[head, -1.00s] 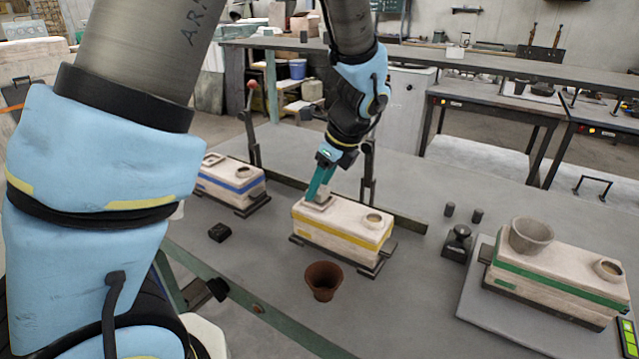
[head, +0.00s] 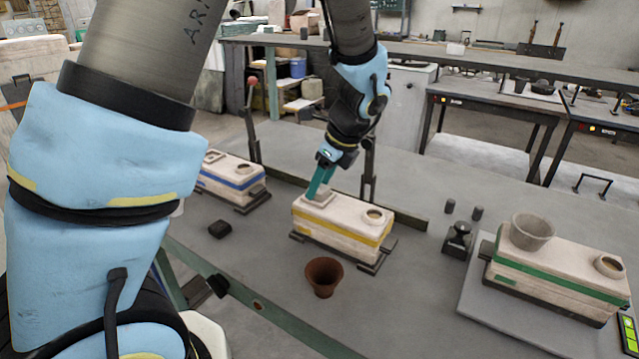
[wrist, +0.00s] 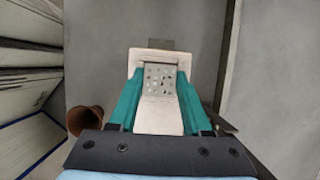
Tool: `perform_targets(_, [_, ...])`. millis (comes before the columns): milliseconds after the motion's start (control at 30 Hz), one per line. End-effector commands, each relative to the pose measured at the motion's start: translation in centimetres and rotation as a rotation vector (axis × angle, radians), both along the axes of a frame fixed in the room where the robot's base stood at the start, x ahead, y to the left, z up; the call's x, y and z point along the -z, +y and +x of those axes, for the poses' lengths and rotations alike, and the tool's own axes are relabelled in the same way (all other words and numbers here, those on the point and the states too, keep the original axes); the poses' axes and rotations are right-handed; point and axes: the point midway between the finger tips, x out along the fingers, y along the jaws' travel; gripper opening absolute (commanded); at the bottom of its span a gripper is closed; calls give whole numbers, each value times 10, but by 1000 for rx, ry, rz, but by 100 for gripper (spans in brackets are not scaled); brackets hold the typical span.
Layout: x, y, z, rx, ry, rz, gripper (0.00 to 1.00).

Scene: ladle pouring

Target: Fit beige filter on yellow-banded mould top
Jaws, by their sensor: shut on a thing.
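The yellow-banded mould (head: 340,236) is a pale block at the middle of the bench, with a round opening on the right of its top. My gripper (head: 315,192) is over the left end of that top, its teal fingers reaching down. In the wrist view my gripper (wrist: 158,95) is shut on the beige filter (wrist: 160,77), a small plate with several holes. Pale mould surface (wrist: 158,118) shows below the filter. The filter is at or just above the mould top; I cannot tell whether it is fully seated.
A blue-banded mould (head: 232,184) stands to the left and a green-banded mould (head: 555,277) with a grey cup (head: 531,231) to the right. A brown cup (head: 323,277) stands in front. A red-knobbed lever post (head: 252,125) rises behind.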

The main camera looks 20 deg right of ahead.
Motion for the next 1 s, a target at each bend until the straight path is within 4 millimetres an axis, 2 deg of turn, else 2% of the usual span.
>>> perform_targets(33, [6, 1, -2, 0, 7, 4, 0])
perform_targets(100, [7, 1, -2, 0, 8, 5, 0])
perform_targets(133, [7, 1, -2, 0, 8, 5, 52])
perform_targets(400, [9, 2, -4, 0, 11, 8, 82])
perform_targets(633, [9, 3, -4, -3, 12, 9, 83])
perform_targets(767, [3, 0, -6, -3, 11, 7, 83])
perform_targets(867, [-11, -4, -10, 0, 7, 1, 83])
perform_targets(1000, [-40, -12, -16, 2, 2, -4, 83])
